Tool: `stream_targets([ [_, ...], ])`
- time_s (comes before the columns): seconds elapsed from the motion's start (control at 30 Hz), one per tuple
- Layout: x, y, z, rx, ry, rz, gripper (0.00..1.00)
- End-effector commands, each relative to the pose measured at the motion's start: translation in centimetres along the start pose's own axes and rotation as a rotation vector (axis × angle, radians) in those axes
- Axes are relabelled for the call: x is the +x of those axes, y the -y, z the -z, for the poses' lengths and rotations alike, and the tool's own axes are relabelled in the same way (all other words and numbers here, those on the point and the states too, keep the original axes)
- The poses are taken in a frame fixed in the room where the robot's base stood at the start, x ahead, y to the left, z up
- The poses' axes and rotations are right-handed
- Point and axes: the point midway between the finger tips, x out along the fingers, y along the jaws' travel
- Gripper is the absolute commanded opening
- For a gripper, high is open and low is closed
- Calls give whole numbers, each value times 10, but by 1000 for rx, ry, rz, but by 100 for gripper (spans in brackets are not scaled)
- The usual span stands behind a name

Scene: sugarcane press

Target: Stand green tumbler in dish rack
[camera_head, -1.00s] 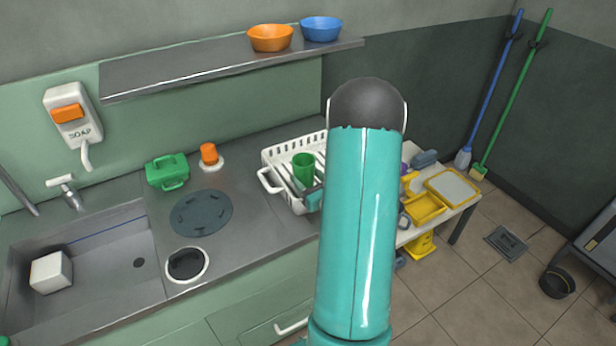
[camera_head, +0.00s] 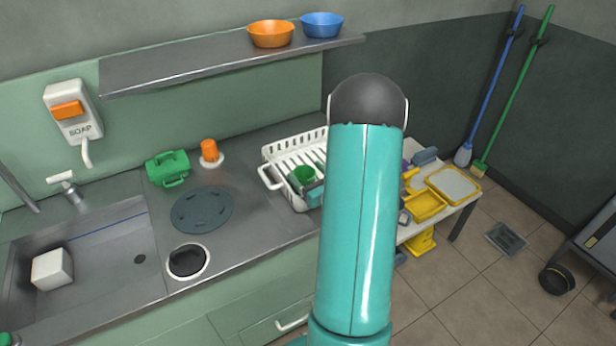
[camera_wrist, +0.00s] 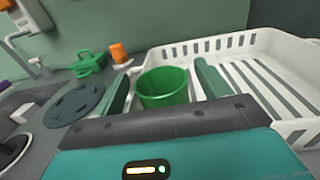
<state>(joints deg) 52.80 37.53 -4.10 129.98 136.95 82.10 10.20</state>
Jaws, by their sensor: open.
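The green tumbler (camera_head: 303,176) is at the left side of the white dish rack (camera_head: 272,152), its open mouth facing up. In the wrist view the tumbler (camera_wrist: 163,92) looks upright. My gripper (camera_wrist: 165,76) is open, with one finger on each side of the tumbler; I cannot tell whether either finger touches it. The rack (camera_wrist: 240,44) stretches to the right with its slats bare. The tumbler's base is hidden behind my gripper, so its contact with the rack floor does not show. My arm covers the rack's right part in the head view.
A green caddy-like item (camera_head: 168,168), an orange cup (camera_head: 209,151) and a dark round mat (camera_head: 202,210) lie left of the rack. The sink (camera_head: 90,260) is farther left. A shelf (camera_head: 180,70) with two bowls hangs above. A side table with yellow trays (camera_head: 428,205) stands right.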

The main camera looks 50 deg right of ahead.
Motion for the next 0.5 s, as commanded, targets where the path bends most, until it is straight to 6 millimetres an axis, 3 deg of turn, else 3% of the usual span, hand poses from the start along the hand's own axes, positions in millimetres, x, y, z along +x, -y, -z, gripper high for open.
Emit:
stream_targets([
  [0.5, -103, 1, -2, 2, 0, 4, 76],
])
